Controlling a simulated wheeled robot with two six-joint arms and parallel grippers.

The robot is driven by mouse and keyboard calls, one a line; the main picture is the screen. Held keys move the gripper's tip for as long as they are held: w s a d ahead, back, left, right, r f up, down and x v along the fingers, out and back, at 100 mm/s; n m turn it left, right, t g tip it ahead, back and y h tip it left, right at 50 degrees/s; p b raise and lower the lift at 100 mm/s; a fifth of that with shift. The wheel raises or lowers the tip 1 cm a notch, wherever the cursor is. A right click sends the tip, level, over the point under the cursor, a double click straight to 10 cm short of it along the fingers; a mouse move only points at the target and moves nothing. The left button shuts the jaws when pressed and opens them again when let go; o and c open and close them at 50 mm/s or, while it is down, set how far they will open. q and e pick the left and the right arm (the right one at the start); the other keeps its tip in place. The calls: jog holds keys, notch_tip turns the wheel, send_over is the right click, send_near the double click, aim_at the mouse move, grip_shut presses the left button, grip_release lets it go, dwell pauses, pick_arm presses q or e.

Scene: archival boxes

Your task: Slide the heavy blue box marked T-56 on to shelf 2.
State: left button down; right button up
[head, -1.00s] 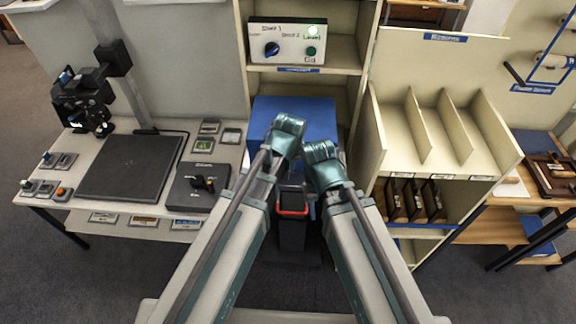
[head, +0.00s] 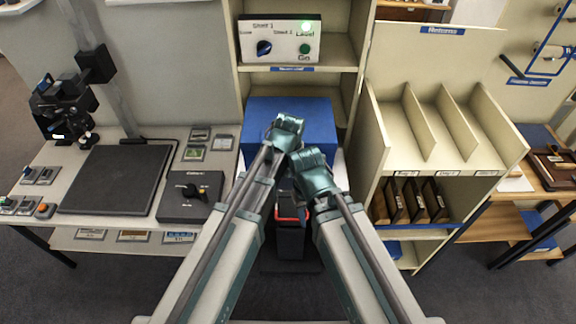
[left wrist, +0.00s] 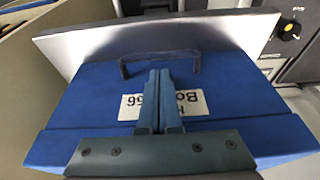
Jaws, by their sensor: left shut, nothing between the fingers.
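The blue box (head: 318,110) sits low in the cream shelf unit in the head view, partly hidden by my arms. The left wrist view shows its blue face (left wrist: 85,100), a dark handle (left wrist: 190,64) and a white label (left wrist: 192,104) partly covered by my fingers; "Box" and "56" are readable. My left gripper (head: 287,129) is shut and empty, with its fingers (left wrist: 159,80) in front of the label; contact is unclear. My right gripper (head: 312,168) is beside it, nearer me; its fingers are hidden.
A white control panel (head: 280,40) above the box has a blue knob, a green button and a lit green lamp. A desk with a dark mat (head: 115,180) stands left. A divided rack (head: 440,125) stands close on the right. A pale metal plate (left wrist: 155,38) lies beyond the box.

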pick_arm(q)
jog(key=w, duration=3)
jog(key=shift+s, duration=0.2)
